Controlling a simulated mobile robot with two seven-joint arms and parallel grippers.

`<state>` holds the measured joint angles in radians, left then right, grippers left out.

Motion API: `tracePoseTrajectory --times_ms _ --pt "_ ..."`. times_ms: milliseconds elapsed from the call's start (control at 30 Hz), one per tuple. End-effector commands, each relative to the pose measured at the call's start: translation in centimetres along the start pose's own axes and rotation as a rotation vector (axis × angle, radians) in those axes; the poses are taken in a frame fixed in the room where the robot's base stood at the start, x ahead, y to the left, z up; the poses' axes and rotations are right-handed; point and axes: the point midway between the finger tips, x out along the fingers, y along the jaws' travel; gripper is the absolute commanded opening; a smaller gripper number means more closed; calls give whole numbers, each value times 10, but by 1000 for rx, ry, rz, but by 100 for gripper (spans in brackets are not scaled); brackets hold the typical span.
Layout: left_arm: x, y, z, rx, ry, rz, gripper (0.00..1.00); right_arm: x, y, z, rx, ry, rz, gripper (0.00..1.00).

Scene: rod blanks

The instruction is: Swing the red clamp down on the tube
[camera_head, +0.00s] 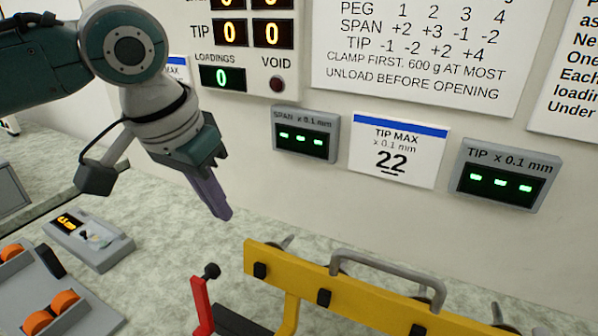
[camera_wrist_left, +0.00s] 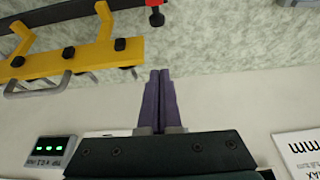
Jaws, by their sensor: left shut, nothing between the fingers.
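The red clamp (camera_head: 200,303) shows at the bottom of the head view as a red arm standing roughly upright, with a black knob at its top. In the left wrist view the red clamp (camera_wrist_left: 153,3) is cut off by the top edge, its knob below it. I cannot make out the tube; a dark bar (camera_head: 238,322) beside the clamp is mostly cut off. My left gripper (camera_head: 224,213) is shut and empty, its purple fingers pointing down, above and apart from the clamp. The fingers (camera_wrist_left: 160,75) also show pressed together in the left wrist view. My right gripper is out of view.
A yellow bar (camera_head: 370,303) with black pegs and a grey handle stands right of the clamp. A grey box with an orange readout (camera_head: 90,238) and a tray with orange rollers (camera_head: 75,310) lie left. Display boxes (camera_head: 306,135) hang on the wall close behind.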

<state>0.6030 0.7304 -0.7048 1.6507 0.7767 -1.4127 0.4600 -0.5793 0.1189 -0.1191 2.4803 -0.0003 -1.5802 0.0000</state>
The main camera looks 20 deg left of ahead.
Motion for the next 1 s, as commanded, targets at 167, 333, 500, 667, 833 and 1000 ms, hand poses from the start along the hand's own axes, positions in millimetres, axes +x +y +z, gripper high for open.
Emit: tracePoseTrajectory --times_ms 167,333,500,667,833,1000 --pt "39 1 2 -2 -3 0 0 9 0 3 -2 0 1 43" --pt "69 0 1 -2 -2 0 0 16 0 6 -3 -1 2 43" --pt "72 -1 11 4 -2 -3 0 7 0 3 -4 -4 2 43" --pt "66 -1 28 3 -2 -2 0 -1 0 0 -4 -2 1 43" --pt "64 0 37 2 0 -1 0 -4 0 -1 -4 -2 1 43" --pt "65 0 39 2 0 -1 0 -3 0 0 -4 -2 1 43"
